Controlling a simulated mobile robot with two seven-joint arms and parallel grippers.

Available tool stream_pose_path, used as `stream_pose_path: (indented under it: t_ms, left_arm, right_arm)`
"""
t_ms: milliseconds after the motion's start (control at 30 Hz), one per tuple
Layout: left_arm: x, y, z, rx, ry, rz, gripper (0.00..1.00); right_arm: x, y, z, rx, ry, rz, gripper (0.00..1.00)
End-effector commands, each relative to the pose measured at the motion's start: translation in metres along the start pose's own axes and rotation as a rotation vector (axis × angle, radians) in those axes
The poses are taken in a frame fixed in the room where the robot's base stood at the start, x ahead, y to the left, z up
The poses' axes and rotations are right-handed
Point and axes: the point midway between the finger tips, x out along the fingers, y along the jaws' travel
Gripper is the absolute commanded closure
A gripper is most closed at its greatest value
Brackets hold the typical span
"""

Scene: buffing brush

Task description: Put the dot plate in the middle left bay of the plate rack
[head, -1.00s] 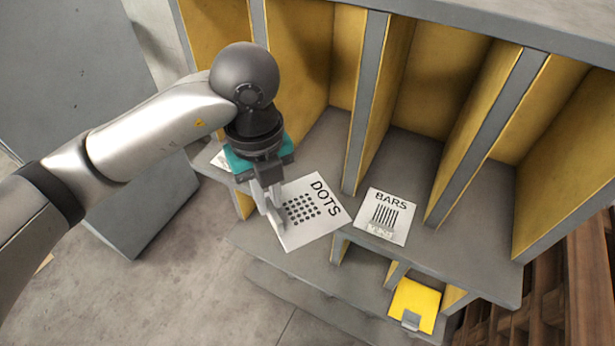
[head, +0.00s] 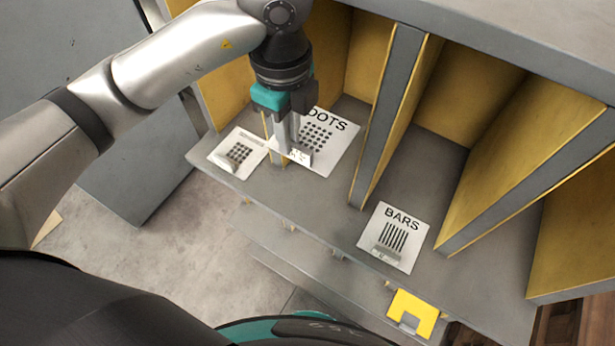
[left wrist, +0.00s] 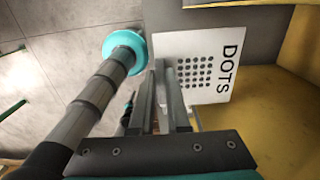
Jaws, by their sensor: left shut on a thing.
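The dot plate (head: 336,143) is a white square marked DOTS with a grid of black dots. My left gripper (head: 291,150) is shut on the small upright tab at its near edge. The plate is at the mouth of the middle left bay of the plate rack (head: 393,95), between two dividers; I cannot tell whether it touches the floor. The left divider is partly hidden behind my gripper. In the left wrist view the plate (left wrist: 205,70) extends beyond the fingers, near a yellow bay wall. My right gripper is not in view.
A white plate marked BARS (head: 402,232) lies at the front of the bay to the right. A smaller dotted white plate (head: 238,152) lies at the front of the far left bay. A yellow plate with a grey tab (head: 412,311) is lower down, in front.

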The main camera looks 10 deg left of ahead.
Motion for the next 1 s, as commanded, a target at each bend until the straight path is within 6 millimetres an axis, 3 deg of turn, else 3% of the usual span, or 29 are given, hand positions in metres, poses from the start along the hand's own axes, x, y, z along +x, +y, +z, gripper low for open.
stream_pose_path:
  t_ms: [233,500,1000]
  left_arm:
    - [0.057,0.002,-0.002,-0.001,0.005,0.008,1.00]
    - [0.123,0.002,0.000,-0.001,0.000,0.006,1.00]
    - [0.186,0.002,0.000,-0.001,-0.001,0.004,1.00]
  right_arm:
    - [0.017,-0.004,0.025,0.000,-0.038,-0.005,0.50]
    - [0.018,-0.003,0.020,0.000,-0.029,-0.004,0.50]
    - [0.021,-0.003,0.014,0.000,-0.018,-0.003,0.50]
